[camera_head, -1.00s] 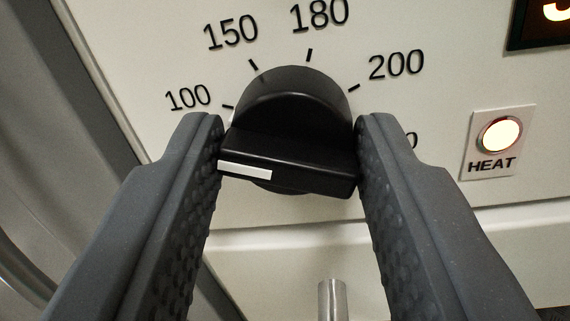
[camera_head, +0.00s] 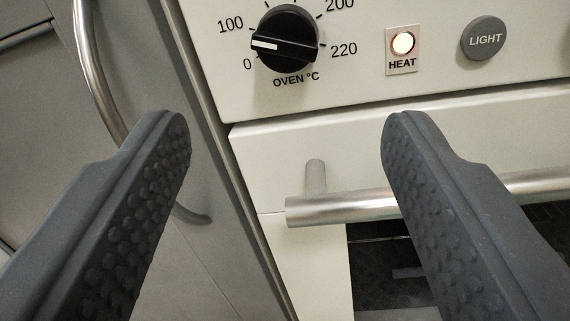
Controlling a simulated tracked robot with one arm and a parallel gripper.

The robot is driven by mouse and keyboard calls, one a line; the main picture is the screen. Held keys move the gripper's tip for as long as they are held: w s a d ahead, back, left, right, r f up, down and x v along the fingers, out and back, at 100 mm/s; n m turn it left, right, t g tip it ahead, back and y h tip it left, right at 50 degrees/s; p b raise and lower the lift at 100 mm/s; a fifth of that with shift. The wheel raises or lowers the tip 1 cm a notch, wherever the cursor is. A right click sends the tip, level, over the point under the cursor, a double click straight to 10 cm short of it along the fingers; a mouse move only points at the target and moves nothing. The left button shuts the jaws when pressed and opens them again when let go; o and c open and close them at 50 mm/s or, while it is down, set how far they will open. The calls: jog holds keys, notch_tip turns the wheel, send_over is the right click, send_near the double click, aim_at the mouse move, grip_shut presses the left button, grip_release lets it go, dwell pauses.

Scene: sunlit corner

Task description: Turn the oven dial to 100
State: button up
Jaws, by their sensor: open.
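The oven dial (camera_head: 290,38) is a round black knob with a raised grip bar and a white mark on the bar's left end. It sits on the cream oven panel (camera_head: 240,95) at the top of the view. The white mark points left, between the printed 0 (camera_head: 247,64) and 100 (camera_head: 231,24). The upper part of the scale is cut off. My gripper (camera_head: 286,125) is open and empty, with its textured fingers wide apart. It is back from the dial and lower in the picture, touching nothing that I can see.
Right of the dial are a lit HEAT lamp (camera_head: 403,43) and a grey LIGHT button (camera_head: 484,38). Below, a metal oven door handle (camera_head: 345,208) sticks out, partly behind my right finger. A grey cabinet with a curved metal handle (camera_head: 92,70) stands at the left.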

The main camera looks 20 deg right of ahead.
jog(key=shift+v, duration=1.8)
